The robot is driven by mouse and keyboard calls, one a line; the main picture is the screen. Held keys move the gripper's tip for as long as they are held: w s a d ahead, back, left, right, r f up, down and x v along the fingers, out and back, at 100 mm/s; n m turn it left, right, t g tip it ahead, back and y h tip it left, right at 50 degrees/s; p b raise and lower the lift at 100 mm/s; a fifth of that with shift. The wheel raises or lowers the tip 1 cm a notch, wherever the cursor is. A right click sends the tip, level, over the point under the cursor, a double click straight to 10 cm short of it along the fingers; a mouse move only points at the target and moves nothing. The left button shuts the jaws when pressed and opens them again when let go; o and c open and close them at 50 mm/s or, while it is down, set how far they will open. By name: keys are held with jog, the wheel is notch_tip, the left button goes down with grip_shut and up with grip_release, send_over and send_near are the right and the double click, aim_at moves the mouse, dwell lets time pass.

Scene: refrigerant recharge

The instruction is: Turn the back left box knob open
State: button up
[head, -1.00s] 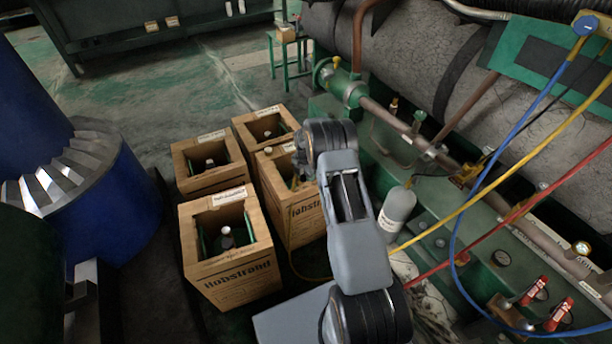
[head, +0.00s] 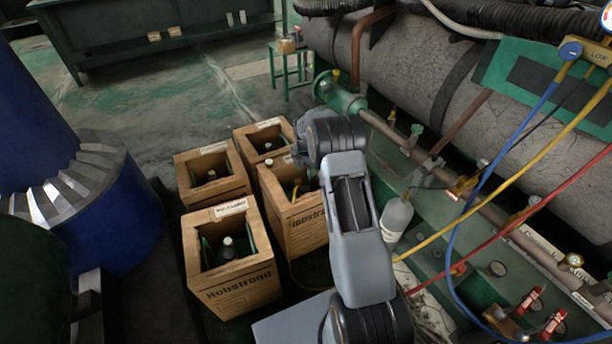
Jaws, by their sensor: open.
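The back left box (head: 187,187) is an open-topped wooden crate, left of my arm. Inside it the cylinder's top with its knob (head: 211,174) shows small and light; I cannot tell how far the knob is turned. My gripper (head: 302,172) is at the end of my bent arm, over the front right box (head: 303,222), to the right of the back left box and apart from it. It is open and seems empty, but my own wrist hides much of the fingers.
The front left box (head: 235,292) and back right box (head: 245,145) stand close by. A yellow hose (head: 450,229) runs across on the right, with red and blue hoses. Green machinery fills the right. A blue drum (head: 110,205) stands left. The floor behind the boxes is clear.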

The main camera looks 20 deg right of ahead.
jog(key=shift+r+p, duration=0.3)
jog(key=shift+r, duration=1.45)
jog(key=s+a+r+m+t+p, duration=0.1)
jog(key=s+a+r+m+p, duration=0.2)
jog(key=r, duration=0.7)
jog(key=s+a+r+m+p, duration=0.25)
jog(key=r+p, duration=0.35)
jog(key=r, duration=0.3)
jog(key=s+a+r+m+t+p, duration=0.1)
jog(key=s+r+m+p, duration=0.3)
jog(key=r, duration=0.6)
jog(key=s+a+r+m+p, duration=0.3)
jog(key=s+r+m+p, duration=0.3)
jog(key=s, duration=0.4)
jog(key=s+a+r+m+t+p, duration=0.1)
jog(key=s+a+r+m+p, duration=0.2)
jog(key=s+r+m+p, duration=0.4)
jog(key=s+r, duration=0.3)
jog(key=r, duration=0.1)
jog(key=shift+s+r+t+p, duration=0.2)
jog(key=shift+r+t+p, duration=0.1)
jog(key=shift+p, duration=0.1)
